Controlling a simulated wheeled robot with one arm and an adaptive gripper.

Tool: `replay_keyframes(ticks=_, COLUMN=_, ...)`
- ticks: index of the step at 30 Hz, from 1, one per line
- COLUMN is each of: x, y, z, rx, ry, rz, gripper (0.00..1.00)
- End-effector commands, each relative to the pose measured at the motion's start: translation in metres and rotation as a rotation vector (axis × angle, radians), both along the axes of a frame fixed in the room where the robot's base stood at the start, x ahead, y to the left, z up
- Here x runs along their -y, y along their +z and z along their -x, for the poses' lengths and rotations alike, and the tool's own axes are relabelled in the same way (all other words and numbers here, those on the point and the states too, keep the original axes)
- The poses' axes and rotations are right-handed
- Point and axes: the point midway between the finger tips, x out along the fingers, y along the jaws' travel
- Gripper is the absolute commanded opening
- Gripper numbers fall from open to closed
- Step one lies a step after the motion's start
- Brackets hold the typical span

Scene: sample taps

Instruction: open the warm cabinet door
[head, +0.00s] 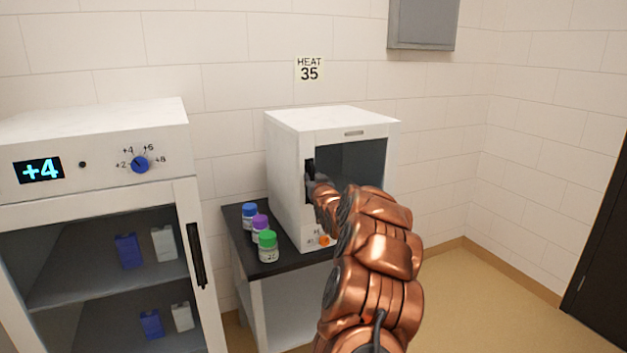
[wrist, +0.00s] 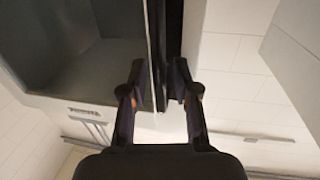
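The warm cabinet (head: 287,185) is a white box under the "HEAT 35" sign. Its door (head: 355,160) has a dark glass pane and looks flush with the front in the head view; I cannot tell if there is a small gap. The black upright handle (head: 310,168) is at the door's left edge. My gripper (head: 313,185) is at this handle, partly hidden by my copper arm. In the wrist view, the fingers of my gripper (wrist: 160,80) are drawn in on both sides of the dark handle bar (wrist: 158,40).
Several capped bottles, one with a green lid (head: 268,246), stand on the black-topped table (head: 236,225) left of the cabinet. A fridge (head: 100,125) showing "+4" stands at left. A grey wall box (head: 423,22) hangs above right. The floor at right (head: 480,300) is clear.

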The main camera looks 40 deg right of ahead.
Motion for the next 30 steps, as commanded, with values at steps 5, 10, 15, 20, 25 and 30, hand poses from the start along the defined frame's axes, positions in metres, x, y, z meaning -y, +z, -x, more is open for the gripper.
replay_keyframes(ticks=5, x=0.0001, y=0.0000, z=0.0001, rx=0.000, ry=0.000, rz=0.000, gripper=0.08)
replay_keyframes(ticks=10, x=0.0001, y=-0.0002, z=0.0001, rx=0.000, ry=0.000, rz=0.000, gripper=0.00)
replay_keyframes(ticks=15, x=0.0001, y=-0.0001, z=0.0001, rx=0.000, ry=0.000, rz=0.000, gripper=0.00)
replay_keyframes(ticks=20, x=0.0002, y=-0.0002, z=0.0001, rx=0.000, ry=0.000, rz=0.000, gripper=0.00)
replay_keyframes(ticks=25, x=-0.0002, y=0.0000, z=0.0002, rx=0.000, ry=0.001, rz=0.000, gripper=0.00)
replay_keyframes(ticks=30, x=-0.0068, y=0.0014, z=0.0011, rx=0.000, ry=0.022, rz=0.000, gripper=0.00)
